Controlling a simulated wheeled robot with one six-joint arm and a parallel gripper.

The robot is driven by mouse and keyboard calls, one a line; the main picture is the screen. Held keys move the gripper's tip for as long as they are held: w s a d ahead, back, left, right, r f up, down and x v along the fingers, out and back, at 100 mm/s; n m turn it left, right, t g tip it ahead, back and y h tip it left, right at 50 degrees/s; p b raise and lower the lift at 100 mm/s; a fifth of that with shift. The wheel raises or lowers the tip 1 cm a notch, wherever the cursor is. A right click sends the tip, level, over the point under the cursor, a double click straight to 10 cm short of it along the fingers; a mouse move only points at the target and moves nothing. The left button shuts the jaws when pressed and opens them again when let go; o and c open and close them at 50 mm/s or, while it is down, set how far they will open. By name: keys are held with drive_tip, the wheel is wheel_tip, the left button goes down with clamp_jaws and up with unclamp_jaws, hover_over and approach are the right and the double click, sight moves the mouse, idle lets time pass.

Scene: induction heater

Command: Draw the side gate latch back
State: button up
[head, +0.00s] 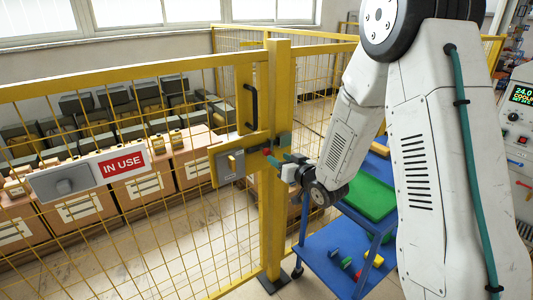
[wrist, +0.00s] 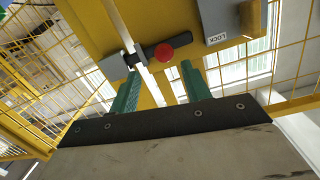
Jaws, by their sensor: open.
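The side gate latch is a dark bolt with a red knob (wrist: 165,52) on a yellow plate in the wrist view. A grey keeper block (wrist: 113,67) is at the bolt's left end, and a grey housing marked LOCK (wrist: 218,25) is at its right. In the head view the red knob (head: 267,152) is small beside the grey latch box (head: 229,164) on the yellow gate. My gripper (wrist: 161,70) is open, its green fingers apart. The knob appears just beyond the fingertips, between them in the picture; I see no grip on it.
A yellow mesh fence and post (head: 275,220) stand close to my arm. A black handle (head: 249,107) and an IN USE sign (head: 122,162) are on the fence. Boxed goods stand behind the mesh. A blue cart (head: 340,262) with a green tray (head: 370,196) stands below my arm.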

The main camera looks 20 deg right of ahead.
sight(267, 152)
drive_tip(key=shift+t+y, duration=0.4)
drive_tip(key=shift+y, duration=0.1)
drive_tip(key=x, duration=0.5)
drive_tip(key=f+x, duration=0.1)
drive_tip(key=x, duration=0.1)
drive_tip(key=shift+w+a, duration=0.3)
drive_tip(key=shift+c, duration=0.3)
clamp_jaws()
